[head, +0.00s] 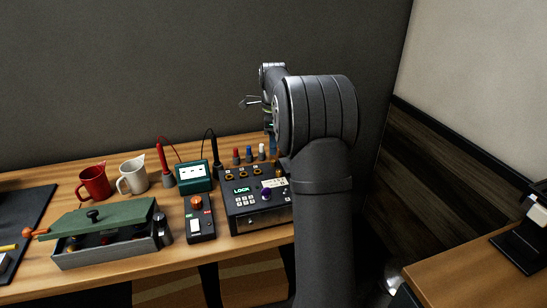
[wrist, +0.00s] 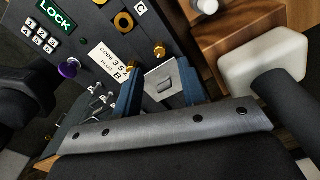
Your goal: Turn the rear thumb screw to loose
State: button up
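A black control box (head: 254,199) with a green LOCK display stands on the bench; its top fills the upper left of the wrist view (wrist: 88,28). A brass, knob-like thumb screw (wrist: 159,50) shows there beside the CODE label, next to a grey metal plate (wrist: 165,84) with a dark raised piece. I cannot tell from its look whether it is tight or loose. My gripper (wrist: 162,76) has its two blue fingers apart, with nothing held between them. The brass screw appears just beyond the fingertips. In the head view my arm hides most of the gripper and the box's right end.
A purple knob (wrist: 69,68), a keypad (wrist: 39,40) and brass rings (wrist: 123,22) are on the box. Red, blue and white pegs stand behind it.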

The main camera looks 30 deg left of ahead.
aim_at(273, 160)
notch_tip(273, 160, down, 6)
jog(key=shift+r, duration=0.15)
grip_shut()
